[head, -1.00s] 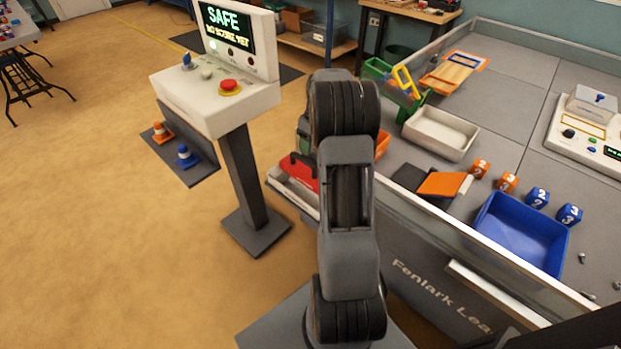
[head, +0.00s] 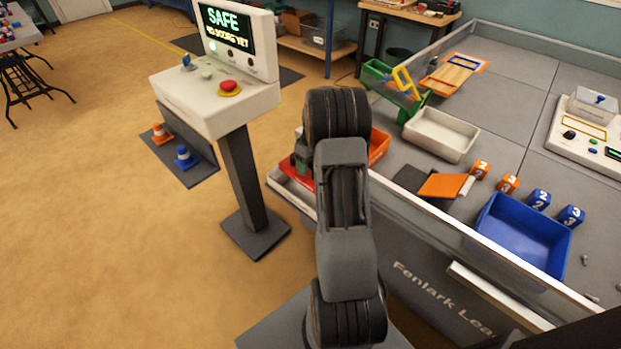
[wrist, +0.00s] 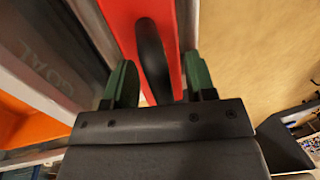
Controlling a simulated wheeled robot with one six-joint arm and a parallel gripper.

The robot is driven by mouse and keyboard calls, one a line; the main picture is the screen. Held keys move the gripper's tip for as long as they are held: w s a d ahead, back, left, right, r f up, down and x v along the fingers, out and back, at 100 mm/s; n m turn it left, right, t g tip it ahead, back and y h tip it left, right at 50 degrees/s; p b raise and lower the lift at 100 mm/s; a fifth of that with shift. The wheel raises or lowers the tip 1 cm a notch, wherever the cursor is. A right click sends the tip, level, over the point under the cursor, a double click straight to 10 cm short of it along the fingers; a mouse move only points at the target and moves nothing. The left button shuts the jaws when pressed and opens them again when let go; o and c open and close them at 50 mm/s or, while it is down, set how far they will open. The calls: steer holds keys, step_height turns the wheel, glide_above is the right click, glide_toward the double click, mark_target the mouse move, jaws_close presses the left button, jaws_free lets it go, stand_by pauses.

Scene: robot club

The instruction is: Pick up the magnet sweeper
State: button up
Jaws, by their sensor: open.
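The magnet sweeper (wrist: 118,25) is a red bar with a black arched handle (wrist: 150,45). In the wrist view it runs away from me, up the picture. In the head view its red body (head: 298,180) shows left of my arm, in a pale tray outside the field wall; my arm hides part of it. My gripper (wrist: 159,75) has green fingers, open, one on each side of the black handle, with gaps between. I cannot tell how deep the fingers reach. In the head view my gripper (head: 302,155) is partly hidden by my arm.
The field wall (head: 420,215) is just right of the sweeper. Inside are an orange bin (head: 379,146), a white tray (head: 440,133) and a blue bin (head: 522,232). A console post (head: 245,180) stands left, with open floor (head: 90,260) beyond.

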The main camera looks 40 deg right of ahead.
steer(key=shift+c, duration=0.2)
jaws_close()
stand_by(0.4)
